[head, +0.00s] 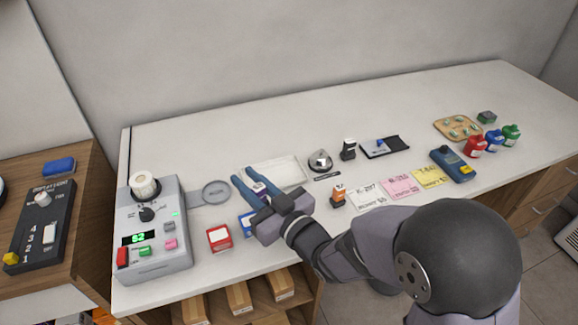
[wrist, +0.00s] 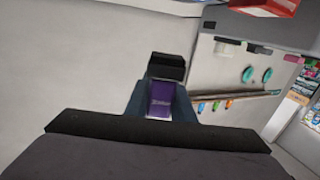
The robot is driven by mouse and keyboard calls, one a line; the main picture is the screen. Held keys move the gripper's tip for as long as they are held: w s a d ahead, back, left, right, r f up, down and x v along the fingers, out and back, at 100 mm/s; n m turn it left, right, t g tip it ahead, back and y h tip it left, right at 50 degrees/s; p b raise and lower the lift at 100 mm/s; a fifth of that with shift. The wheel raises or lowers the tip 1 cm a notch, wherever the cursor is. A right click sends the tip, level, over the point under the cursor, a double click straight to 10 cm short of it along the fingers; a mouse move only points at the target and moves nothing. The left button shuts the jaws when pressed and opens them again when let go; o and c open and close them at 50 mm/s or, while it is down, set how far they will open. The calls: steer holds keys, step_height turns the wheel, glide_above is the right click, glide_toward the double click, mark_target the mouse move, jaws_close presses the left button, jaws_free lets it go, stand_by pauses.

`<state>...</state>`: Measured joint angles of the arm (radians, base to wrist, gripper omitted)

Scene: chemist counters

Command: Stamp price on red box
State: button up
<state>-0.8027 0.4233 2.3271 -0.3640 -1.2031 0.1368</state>
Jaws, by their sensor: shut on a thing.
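The red box (head: 219,238) sits on the white counter, right of the grey machine, with a pale front face. My gripper (head: 244,175) is above the counter, behind and right of the red box, fingers pointing away to the back left. It is shut on a purple stamp with a black end (wrist: 161,98), seen between the fingers in the wrist view. In the head view the stamp is mostly hidden by the fingers.
A blue box (head: 245,224) stands beside the red box, partly behind my gripper. The grey machine (head: 153,245) with a green display is at left. An orange stamp (head: 339,195), a black stamp (head: 348,150) and price cards (head: 398,187) lie to the right.

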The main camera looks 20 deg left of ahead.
mark_target(220, 239)
steer(key=s+a+n+g, duration=0.1)
steer(key=s+a, duration=0.2)
steer(key=s, duration=0.2)
steer(key=s+a+n+g, duration=0.1)
steer(key=s+a, duration=0.2)
steer(key=s, duration=0.2)
steer(key=s+a+r+g+y, duration=0.1)
steer(key=s+a+g, duration=0.1)
steer(key=s+a, duration=0.2)
steer(key=shift+s+r+n, duration=0.1)
steer(key=shift+s+n, duration=0.3)
steer(key=shift+s, duration=0.55)
steer(key=shift+s+a+r, duration=0.15)
steer(key=shift+a, duration=0.1)
steer(key=shift+a+r+m+t, duration=0.1)
steer(key=shift+m+t, duration=0.4)
steer(key=shift+t, duration=0.2)
steer(key=w+d+m+t+h, duration=0.3)
steer(key=w+t, duration=0.3)
steer(key=w, duration=0.3)
steer(key=shift+w+d+f+m+t+h, duration=0.3)
steer(key=shift+w+d+m, duration=0.1)
steer(key=shift+m, duration=0.5)
steer(key=shift+f, duration=0.1)
steer(key=shift+f+b, duration=1.95)
steer(key=shift+f, duration=0.9)
steer(key=shift+f+b, duration=0.55)
steer(key=shift+f, duration=0.05)
